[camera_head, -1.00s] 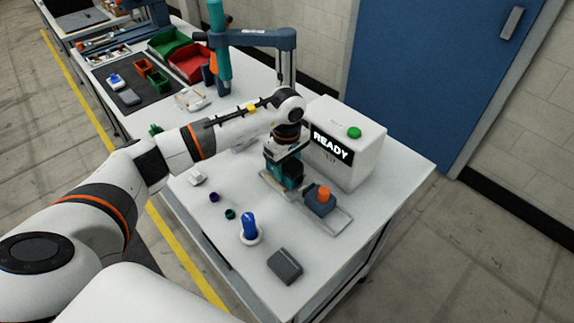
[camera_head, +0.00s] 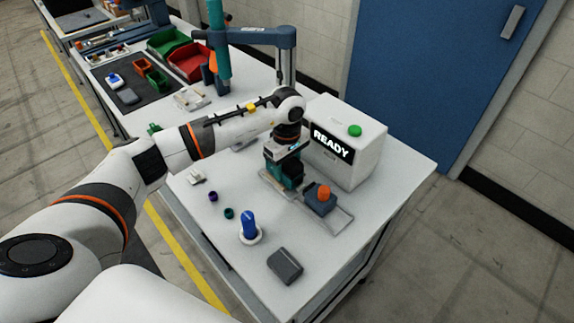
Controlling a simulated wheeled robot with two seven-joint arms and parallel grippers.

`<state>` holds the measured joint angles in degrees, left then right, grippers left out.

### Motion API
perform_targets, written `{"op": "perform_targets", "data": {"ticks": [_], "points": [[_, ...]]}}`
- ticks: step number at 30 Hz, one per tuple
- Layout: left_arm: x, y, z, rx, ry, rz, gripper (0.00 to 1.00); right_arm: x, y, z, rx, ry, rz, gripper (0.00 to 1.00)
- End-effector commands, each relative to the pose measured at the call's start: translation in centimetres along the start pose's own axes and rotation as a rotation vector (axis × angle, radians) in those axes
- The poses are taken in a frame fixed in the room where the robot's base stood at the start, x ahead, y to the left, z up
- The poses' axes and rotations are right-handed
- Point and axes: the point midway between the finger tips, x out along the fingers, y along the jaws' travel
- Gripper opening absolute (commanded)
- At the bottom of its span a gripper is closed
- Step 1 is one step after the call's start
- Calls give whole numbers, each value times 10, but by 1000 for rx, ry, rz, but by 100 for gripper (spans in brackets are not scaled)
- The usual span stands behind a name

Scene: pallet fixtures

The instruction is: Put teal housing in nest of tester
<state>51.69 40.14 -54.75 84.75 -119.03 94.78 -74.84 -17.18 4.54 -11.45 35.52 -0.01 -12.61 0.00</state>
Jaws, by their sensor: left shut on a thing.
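The tester (camera_head: 362,168) is a white box with a black READY display and a green button on top. A pale base plate (camera_head: 338,222) lies in front of it and carries a dark block (camera_head: 320,205) with an orange top. My left gripper (camera_head: 284,172) points down at the left end of this plate and is shut on the teal housing (camera_head: 291,176). The gripper and arm hide much of the housing and the nest area. I cannot tell whether the housing is seated or held just above. My right gripper is out of view.
A blue-handled item on a white ring (camera_head: 249,230), a grey box (camera_head: 285,265) and small purple (camera_head: 213,197) and teal (camera_head: 229,213) rings stand on the white table. A blue press stand (camera_head: 270,39), red bin (camera_head: 190,61) and green bin (camera_head: 169,42) are behind.

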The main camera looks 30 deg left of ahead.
Motion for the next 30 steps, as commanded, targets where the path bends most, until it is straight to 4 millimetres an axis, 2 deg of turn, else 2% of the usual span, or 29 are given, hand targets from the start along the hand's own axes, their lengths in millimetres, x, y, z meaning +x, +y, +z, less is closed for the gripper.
{"op": "perform_targets", "data": {"ticks": [7,8,12,23,26,30], "points": [[5,0,0,0,0,-2,23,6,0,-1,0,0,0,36],[4,0,0,0,0,-2,54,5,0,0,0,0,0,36],[4,0,0,0,0,-1,74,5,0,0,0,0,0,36],[-1,-1,0,0,0,-3,74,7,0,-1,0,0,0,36],[-14,-1,0,1,-1,-5,74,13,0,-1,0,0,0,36],[-43,-1,1,1,-2,-7,74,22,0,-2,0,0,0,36]]}}
